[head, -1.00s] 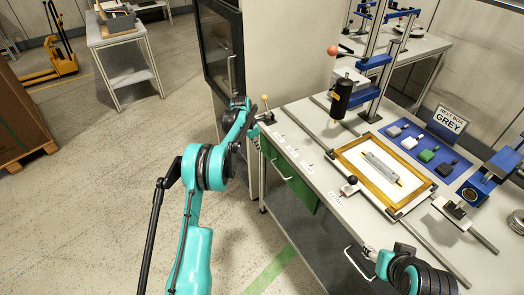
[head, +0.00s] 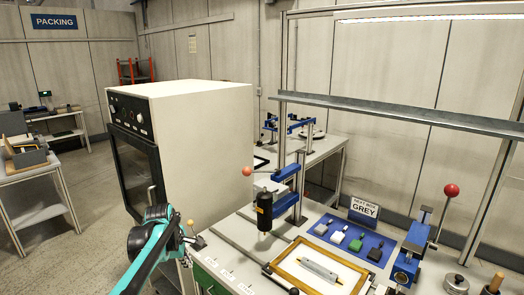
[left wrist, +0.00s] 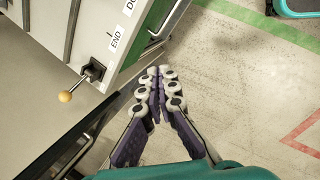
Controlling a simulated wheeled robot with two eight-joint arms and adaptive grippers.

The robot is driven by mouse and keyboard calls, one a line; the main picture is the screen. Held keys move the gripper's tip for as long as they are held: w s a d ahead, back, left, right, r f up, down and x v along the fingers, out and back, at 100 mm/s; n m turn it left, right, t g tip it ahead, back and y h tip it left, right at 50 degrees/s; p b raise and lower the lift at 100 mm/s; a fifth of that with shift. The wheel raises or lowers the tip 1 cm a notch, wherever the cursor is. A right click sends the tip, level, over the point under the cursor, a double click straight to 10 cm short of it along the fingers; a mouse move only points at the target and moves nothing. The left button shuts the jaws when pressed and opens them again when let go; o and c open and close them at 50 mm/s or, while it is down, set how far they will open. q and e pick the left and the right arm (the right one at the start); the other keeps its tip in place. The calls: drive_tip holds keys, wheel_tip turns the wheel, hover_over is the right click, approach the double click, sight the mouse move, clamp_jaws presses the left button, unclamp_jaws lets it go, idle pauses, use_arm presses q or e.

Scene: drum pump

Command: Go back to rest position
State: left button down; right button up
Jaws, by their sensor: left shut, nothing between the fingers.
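My left gripper (head: 178,240) is at the near left corner of the workbench, beside a lever with a wooden ball knob (head: 190,222). In the left wrist view its purple-and-grey fingers (left wrist: 160,73) are closed together and empty, over the floor beside the bench. The lever knob (left wrist: 66,96) stands to their left, apart from them, near a label reading END (left wrist: 116,40). My right gripper is not in view.
A large cabinet (head: 200,135) stands behind. Floor at left is open.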

use_arm(q)
drive_tip(key=s+d+r+m+t, duration=0.1)
drive_tip(key=s+d+r+m, duration=0.15)
drive_tip(key=s, duration=0.35)
drive_tip(key=s+d+r+m, duration=0.1)
drive_tip(key=s+r+m, duration=0.2)
drive_tip(key=s+m, duration=0.15)
drive_tip(key=s+d+f+m+t, duration=0.1)
drive_tip(key=s+f+m, duration=0.1)
drive_tip(key=s+m, duration=0.4)
drive_tip(key=s+d+f+m+t+y, duration=0.1)
drive_tip(key=s+m, duration=0.4)
drive_tip(key=s, duration=0.9)
wheel_tip(320, 180, down, 3)
drive_tip(key=shift+s+d+r+m+t, duration=0.15)
drive_tip(key=shift+s+d+m+t, duration=0.2)
drive_tip(key=shift+d, duration=0.45)
